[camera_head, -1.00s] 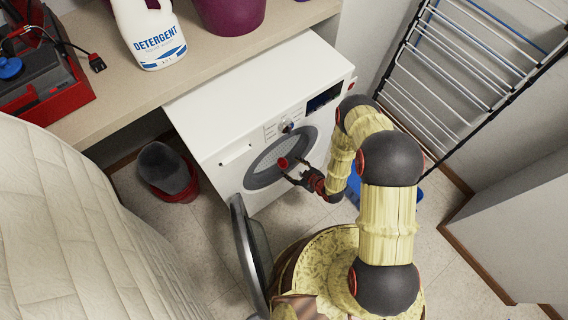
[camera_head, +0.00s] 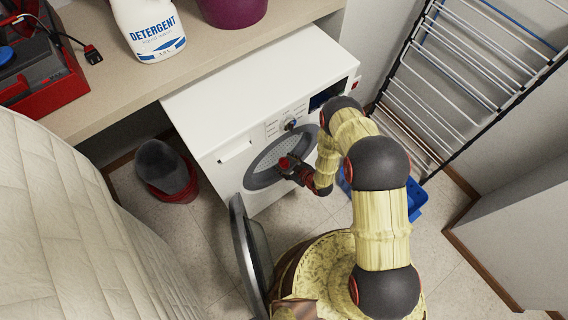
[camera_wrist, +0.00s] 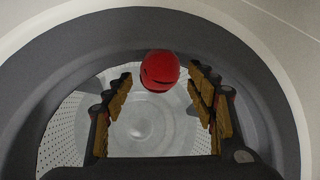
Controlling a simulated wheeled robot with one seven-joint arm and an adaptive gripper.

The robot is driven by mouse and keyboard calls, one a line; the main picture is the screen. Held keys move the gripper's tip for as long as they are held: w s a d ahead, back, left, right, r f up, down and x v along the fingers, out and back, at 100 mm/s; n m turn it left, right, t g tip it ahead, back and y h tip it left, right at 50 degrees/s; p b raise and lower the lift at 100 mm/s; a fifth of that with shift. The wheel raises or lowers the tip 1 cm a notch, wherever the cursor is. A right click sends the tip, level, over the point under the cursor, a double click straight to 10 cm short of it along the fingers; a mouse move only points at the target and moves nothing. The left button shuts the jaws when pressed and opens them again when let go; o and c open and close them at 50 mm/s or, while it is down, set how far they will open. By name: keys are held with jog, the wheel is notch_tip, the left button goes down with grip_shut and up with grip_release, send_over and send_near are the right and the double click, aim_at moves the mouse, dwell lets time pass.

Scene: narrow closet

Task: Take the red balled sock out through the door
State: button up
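My gripper (camera_head: 289,166) is at the mouth of the drum in the head view. The red balled sock (camera_wrist: 160,71) shows in the wrist view between my fingertips (camera_wrist: 160,75), against the dark rim and pale drum. A small red patch at the fingers in the head view (camera_head: 284,163) appears to be the sock. My fingers are open, with a narrow gap on each side of the sock. Contact cannot be seen.
A detergent bottle (camera_head: 148,28) and a purple container (camera_head: 232,10) stand on the counter. A red bin with a dark cap-like top (camera_head: 166,170) is on the floor at left. A blue basket (camera_head: 415,200) is partly behind my arm. A drying rack (camera_head: 465,75) stands at right.

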jog(key=shift+c, duration=1.2)
jog(key=c, duration=0.7)
jog(key=shift+r, duration=0.1)
